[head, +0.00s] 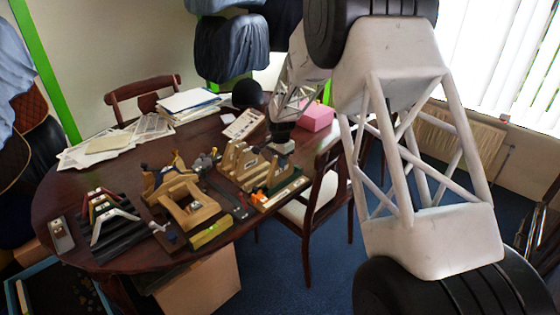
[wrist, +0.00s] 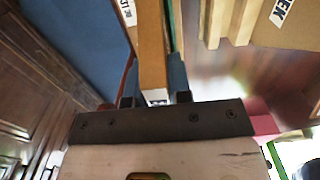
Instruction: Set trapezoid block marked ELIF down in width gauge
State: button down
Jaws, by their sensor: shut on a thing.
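My gripper (head: 281,134) is over the right side of the table in the head view, shut on a small pale block (head: 284,147).
A wooden fixture with upright pieces (head: 238,160) stands close to the left. Further left are a square wooden frame (head: 188,203) and a dark ribbed stand with angled pieces (head: 112,222). A pink box (head: 316,117) lies behind. A chair (head: 318,190) stands at the table's right edge.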

jog(key=shift+f, duration=1.25)
dwell(1.9)
dwell(0.4)
jog(key=c, duration=0.6)
grip_release()
jog(key=shift+o, duration=0.2)
jog(key=shift+r, duration=0.1)
jog(key=shift+r, duration=2.35)
jog(key=shift+r, duration=0.1)
jog(key=shift+r, duration=1.45)
